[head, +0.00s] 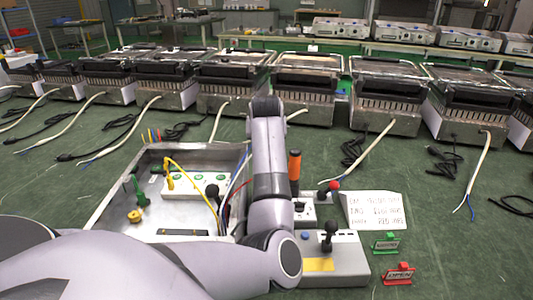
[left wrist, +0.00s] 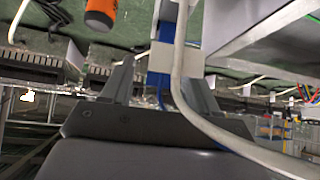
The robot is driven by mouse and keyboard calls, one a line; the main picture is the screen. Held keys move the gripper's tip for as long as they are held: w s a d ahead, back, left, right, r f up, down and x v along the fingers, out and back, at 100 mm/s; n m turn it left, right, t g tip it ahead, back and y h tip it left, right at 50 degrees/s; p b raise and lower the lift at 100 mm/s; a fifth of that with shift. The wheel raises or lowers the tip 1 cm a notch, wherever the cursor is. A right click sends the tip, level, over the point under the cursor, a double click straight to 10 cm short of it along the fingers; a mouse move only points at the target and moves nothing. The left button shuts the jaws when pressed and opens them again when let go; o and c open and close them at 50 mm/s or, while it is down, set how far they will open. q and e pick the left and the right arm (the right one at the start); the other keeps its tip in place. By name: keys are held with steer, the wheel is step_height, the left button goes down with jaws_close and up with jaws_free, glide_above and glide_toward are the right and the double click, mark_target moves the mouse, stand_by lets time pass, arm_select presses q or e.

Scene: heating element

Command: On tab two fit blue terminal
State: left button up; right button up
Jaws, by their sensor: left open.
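My left gripper (left wrist: 160,78) shows in the left wrist view with its two dark fingers apart. A blue piece with a white band (left wrist: 160,62) stands between the fingers, and a white cable (left wrist: 181,70) passes close beside it. I cannot tell whether a finger touches them, or whether the blue piece is the blue terminal. In the head view my left arm crosses the middle and hides its gripper. Blue and white wires (head: 240,168) show just left of the arm. A white terminal block (head: 196,185) sits in the metal box. Tab two cannot be made out. My right gripper is not seen.
The open metal box (head: 118,190) stands left of my arm, with green and yellow plugs inside. An orange handle (head: 294,165) stands upright right of the arm, also in the left wrist view (left wrist: 101,14). A control box (head: 345,265) and white sign (head: 373,212) lie right.

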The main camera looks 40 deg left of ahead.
arm_select(q)
steer(key=shift+w+a+f, duration=0.3)
steer(key=shift+f, duration=0.2)
steer(key=shift+c, duration=0.3)
jaws_close()
steer(key=shift+r, duration=0.15)
